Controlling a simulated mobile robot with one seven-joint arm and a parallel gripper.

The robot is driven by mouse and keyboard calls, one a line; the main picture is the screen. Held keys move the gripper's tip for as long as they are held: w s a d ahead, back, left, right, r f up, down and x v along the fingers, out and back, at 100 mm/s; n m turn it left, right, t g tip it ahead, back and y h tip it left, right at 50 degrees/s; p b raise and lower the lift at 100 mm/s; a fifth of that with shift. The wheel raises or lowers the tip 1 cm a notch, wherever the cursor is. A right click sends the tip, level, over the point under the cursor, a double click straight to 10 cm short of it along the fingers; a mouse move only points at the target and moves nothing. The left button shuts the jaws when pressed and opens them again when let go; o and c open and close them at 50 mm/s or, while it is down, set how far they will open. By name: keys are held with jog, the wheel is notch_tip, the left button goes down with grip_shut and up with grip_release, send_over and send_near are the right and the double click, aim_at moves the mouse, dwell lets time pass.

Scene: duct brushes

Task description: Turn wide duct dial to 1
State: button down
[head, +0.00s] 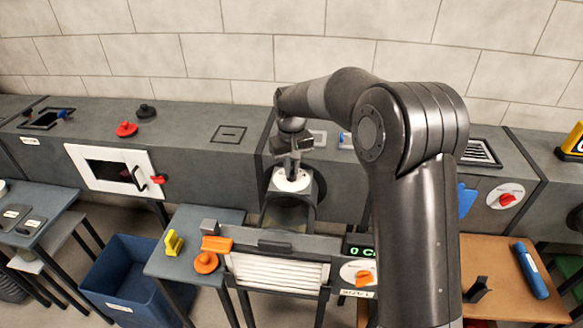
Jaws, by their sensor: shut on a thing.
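A round white dial plate (292,182) sits on top of a dark duct piece (290,212) that sticks out from the long grey duct in the middle of the head view. My gripper (293,172) points down over this dial and is shut at its centre. The gripped part, probably the dial's knob, is hidden between the fingers. The dial's marks are too small to read, so I cannot tell its setting. I see no label that names this duct as the wide one.
Below the duct stands a white slatted filter (278,271) with an orange-knobbed dial (359,272) and a green display (361,251). A red-knobbed dial (506,196) is on the right duct. My arm hides much of the right middle. A blue bin (125,275) stands lower left.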

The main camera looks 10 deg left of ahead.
aim_at(292, 171)
dwell(0.4)
jog(key=c, duration=1.5)
grip_release()
notch_tip(292, 171, up, 11)
jog(key=shift+f, duration=0.1)
